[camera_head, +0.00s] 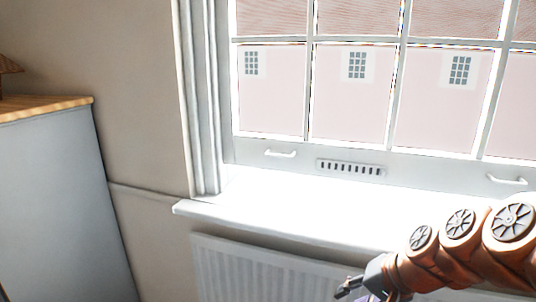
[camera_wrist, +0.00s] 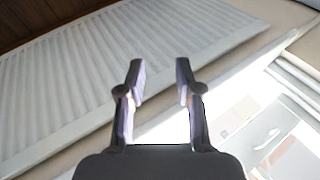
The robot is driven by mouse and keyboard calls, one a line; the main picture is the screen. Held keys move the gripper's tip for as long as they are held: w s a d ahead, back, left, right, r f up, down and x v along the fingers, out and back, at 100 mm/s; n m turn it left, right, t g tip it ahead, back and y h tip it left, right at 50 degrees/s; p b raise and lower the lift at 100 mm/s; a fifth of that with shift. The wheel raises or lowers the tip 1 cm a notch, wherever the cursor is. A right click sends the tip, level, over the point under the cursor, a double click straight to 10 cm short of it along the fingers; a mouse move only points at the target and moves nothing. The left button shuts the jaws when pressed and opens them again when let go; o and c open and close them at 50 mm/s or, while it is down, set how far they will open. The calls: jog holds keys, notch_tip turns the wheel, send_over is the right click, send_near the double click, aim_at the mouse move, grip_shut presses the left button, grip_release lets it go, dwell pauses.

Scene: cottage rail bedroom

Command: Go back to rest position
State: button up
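My gripper (camera_wrist: 158,75) shows in the wrist view with its two fingers apart and nothing between them. In the head view my gripper (camera_head: 350,290) is at the bottom edge, in front of the radiator and below the windowsill, partly cut off by the frame. My brown arm reaches in from the right edge.
A white windowsill (camera_head: 290,212) runs under a bright window (camera_head: 350,80) with white bars. A white radiator (camera_head: 250,272) is below it; it fills much of the wrist view (camera_wrist: 60,85). A grey cabinet (camera_head: 60,200) with a wooden top stands at the left.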

jog(key=s+d+f+n+g+h, duration=0.1)
jog(key=s+f+n+g+h, duration=0.2)
jog(key=s, duration=0.8)
jog(key=s+f+n+g+h, duration=0.2)
jog(key=s+f+g, duration=0.3)
jog(key=s, duration=0.6)
notch_tip(320, 180, up, 17)
jog(key=t+p, duration=0.1)
jog(key=p, duration=1.4)
jog(key=shift+w, duration=0.4)
jog(key=shift+f, duration=0.15)
